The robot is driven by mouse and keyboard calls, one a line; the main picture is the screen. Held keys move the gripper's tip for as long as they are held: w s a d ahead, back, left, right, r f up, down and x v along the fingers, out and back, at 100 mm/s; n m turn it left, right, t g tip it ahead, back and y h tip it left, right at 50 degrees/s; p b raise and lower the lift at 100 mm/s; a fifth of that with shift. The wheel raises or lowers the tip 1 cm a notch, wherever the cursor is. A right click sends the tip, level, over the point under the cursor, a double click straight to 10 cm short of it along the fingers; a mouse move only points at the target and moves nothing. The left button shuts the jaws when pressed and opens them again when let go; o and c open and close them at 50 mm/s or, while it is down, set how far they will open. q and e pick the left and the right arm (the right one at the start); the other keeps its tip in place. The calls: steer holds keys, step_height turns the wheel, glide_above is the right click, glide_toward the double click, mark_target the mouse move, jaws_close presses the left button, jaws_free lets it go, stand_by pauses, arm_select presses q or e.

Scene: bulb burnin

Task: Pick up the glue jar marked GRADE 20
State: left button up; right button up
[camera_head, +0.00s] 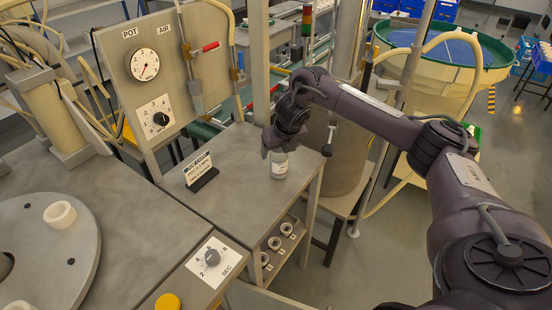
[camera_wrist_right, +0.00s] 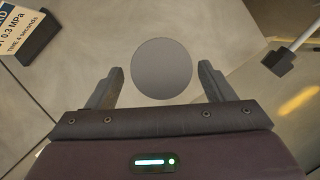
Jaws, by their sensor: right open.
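A small jar (camera_head: 279,166) with a pale label stands upright on the grey bench top (camera_head: 235,205); its label is too small to read. In the right wrist view the jar's round grey lid (camera_wrist_right: 162,68) shows from above, between and slightly beyond the fingertips. My right gripper (camera_head: 277,148) is at the jar's top, its open fingers (camera_wrist_right: 160,80) on either side of the lid with gaps on both sides. The jar's upper part is partly hidden by the gripper in the head view. My left gripper is not in view.
A small sign (camera_head: 199,170) on a dark base stands left of the jar; its corner shows in the right wrist view (camera_wrist_right: 35,35). A gauge panel (camera_head: 150,90) rises behind. A timer dial (camera_head: 212,258) is at the front.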

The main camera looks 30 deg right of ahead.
steer(key=x, duration=0.3)
steer(key=shift+f+p, duration=0.2)
steer(key=shift+p, duration=0.2)
steer(key=shift+w+f, duration=0.25)
steer(key=shift+f, duration=0.05)
steer(key=shift+s, duration=0.1)
steer(key=shift+r, duration=0.1)
steer(key=shift+c, duration=0.6)
steer(key=c, duration=1.2)
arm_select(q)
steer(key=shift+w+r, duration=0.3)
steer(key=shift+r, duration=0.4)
arm_select(e)
steer(key=shift+r, duration=0.1)
